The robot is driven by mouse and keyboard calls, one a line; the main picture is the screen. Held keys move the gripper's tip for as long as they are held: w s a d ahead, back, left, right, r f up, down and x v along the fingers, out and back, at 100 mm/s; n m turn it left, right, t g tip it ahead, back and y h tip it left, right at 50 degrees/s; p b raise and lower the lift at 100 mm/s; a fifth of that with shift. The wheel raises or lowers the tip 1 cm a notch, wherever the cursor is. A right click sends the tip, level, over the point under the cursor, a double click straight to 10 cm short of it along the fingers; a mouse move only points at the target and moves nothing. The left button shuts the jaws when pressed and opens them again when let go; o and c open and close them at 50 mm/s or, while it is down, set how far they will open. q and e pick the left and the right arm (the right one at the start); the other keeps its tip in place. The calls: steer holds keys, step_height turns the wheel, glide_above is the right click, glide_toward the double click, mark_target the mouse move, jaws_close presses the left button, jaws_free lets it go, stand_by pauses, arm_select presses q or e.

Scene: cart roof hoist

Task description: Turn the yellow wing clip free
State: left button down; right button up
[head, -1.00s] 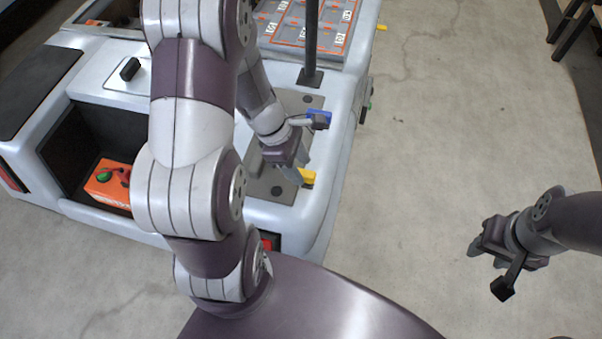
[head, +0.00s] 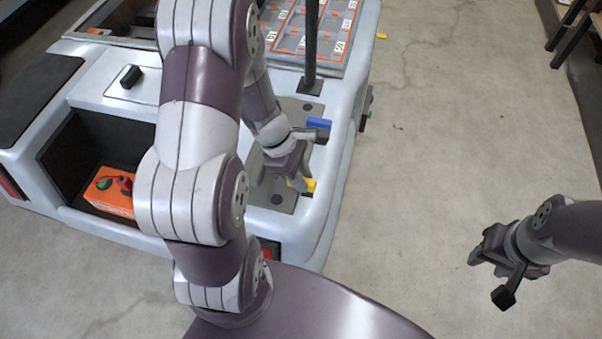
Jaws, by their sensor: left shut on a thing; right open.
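The yellow wing clip (head: 309,185) sits on a dark grey plate (head: 277,202) near the rear right corner of the white cart. My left gripper (head: 300,182) is at the clip, shut on it, with its fingers pointing down and partly covering it. A blue clip (head: 319,123) sits further up on the same side, just behind my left wrist. My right gripper (head: 478,254) is open and empty over the bare floor at the right, apart from the cart.
A black post (head: 310,50) rises from the cart near the blue clip. An orange box (head: 112,190) lies in the cart's dark open bay (head: 75,160). A grey tray with orange lines (head: 335,35) lies at the back. The floor right of the cart is clear.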

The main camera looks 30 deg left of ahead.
arm_select(q)
steer(key=m+p, duration=0.1)
steer(key=m+g+p, duration=0.1)
steer(key=m+p, duration=0.1)
steer(key=m+g+p, duration=0.1)
steer(key=m, duration=0.1)
steer(key=shift+w+r+p, duration=0.3)
steer(key=shift+w+p, duration=0.05)
steer(key=shift+p, duration=0.05)
steer(key=m+p, duration=0.1)
steer(key=m+g+p, duration=0.1)
steer(key=m+p, duration=0.1)
steer(key=shift+w+d+m+y, duration=0.15)
steer(key=shift+w+m+y, duration=0.15)
steer(key=m+p, duration=0.1)
steer(key=m+g+p, duration=0.1)
steer(key=m, duration=0.1)
steer(key=m+y, duration=0.1)
steer(key=shift+w+d+f+g+p, duration=0.1)
steer(key=shift+w+d+g+p, duration=0.2)
steer(key=shift+p, duration=0.1)
steer(key=shift+w+d+f+m+y+p, duration=0.1)
steer(key=shift+m+y+p, duration=0.35)
steer(key=shift+m, duration=0.7)
steer(key=shift+d+f+m+y+p, duration=0.1)
steer(key=shift+m+y+p, duration=0.35)
steer(key=shift+m, duration=0.7)
steer(key=shift+g, duration=0.3)
